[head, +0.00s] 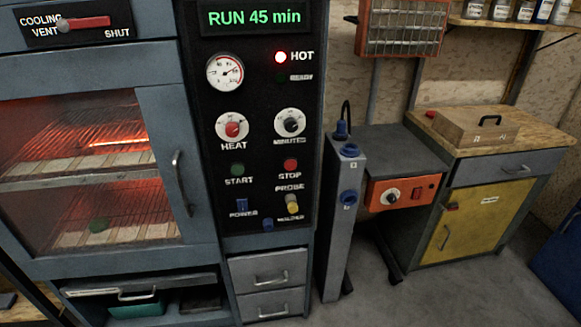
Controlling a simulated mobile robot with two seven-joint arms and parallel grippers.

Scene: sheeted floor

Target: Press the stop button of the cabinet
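The cabinet (160,165) is grey-blue with a black control panel on its right side. The stop button (290,165) is a round red knob with the label STOP under it. A green start button (238,170) is to its left. The display (255,17) reads RUN 45 min. The red HOT lamp (281,57) is lit and the READY lamp (280,78) looks dark. The glass door (170,160) is closed with an orange glow on the racks inside. Neither of my grippers is in view.
The heat dial (232,127) and minutes dial (290,123) are above the buttons; a blue power switch (241,207) and a yellow knob (292,204) are below. A grey post (341,220) stands right of the cabinet. Floor (450,295) at the lower right is clear.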

